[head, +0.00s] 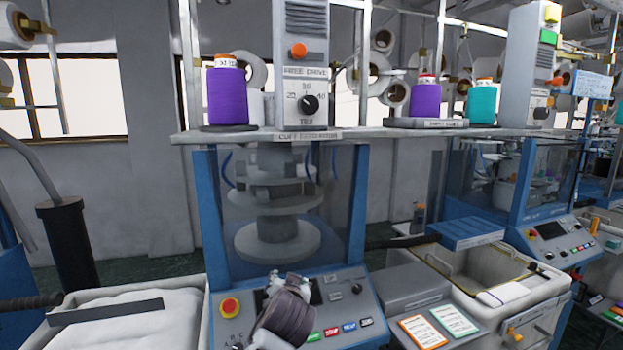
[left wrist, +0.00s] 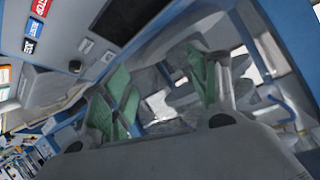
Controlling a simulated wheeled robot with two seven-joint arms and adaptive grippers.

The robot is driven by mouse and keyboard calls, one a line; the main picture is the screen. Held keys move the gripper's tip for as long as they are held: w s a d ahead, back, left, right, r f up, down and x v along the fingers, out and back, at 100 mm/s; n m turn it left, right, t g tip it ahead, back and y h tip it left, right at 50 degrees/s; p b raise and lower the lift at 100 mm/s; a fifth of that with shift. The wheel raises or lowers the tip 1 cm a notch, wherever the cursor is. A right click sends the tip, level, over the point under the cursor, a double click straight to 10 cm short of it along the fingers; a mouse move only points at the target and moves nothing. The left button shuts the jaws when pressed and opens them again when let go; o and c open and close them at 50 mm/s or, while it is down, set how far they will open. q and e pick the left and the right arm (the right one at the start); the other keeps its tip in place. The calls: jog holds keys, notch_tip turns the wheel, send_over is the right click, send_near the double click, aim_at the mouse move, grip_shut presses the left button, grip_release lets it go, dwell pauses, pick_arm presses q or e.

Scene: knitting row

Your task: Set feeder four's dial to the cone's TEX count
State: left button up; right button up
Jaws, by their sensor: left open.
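A grey feeder box (head: 302,62) stands on the shelf above the knitting machine, with an orange knob (head: 299,50) and a black dial (head: 309,104) below it. The dial has 20, 30 and 40 around it and TEX below; its pointer's setting is too small to tell. A purple cone (head: 227,98) with an orange-and-white top stands on the shelf left of the box; its count is not legible. My left gripper (head: 275,282) is over the control panel, well below the dial. In the left wrist view its green-padded fingers (left wrist: 163,90) are apart and empty. My right gripper is not in view.
The shelf edge (head: 263,138) juts out below the feeder box. A purple cone (head: 426,98) and a teal cone (head: 482,104) stand farther right. The control panel (head: 375,318) has buttons and a red emergency stop (head: 229,307). White bins flank the machine.

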pick_arm(q)
notch_tip(320, 180, up, 12)
jog(key=d+t, duration=0.2)
jog(key=d, duration=0.1)
jog(key=n+t+y, duration=0.3)
jog(key=t, duration=0.4)
send_near(311, 106)
jog(key=a+v, duration=0.1)
jog(key=v, duration=0.4)
jog(key=shift+s+d+r, duration=0.1)
jog(key=shift+s+d, duration=0.2)
jog(key=shift+d, duration=0.15)
jog(key=shift+w, duration=0.1)
jog(key=shift+p+x, duration=2.4)
jog(key=shift+x, duration=4.45)
jog(key=c, duration=1)
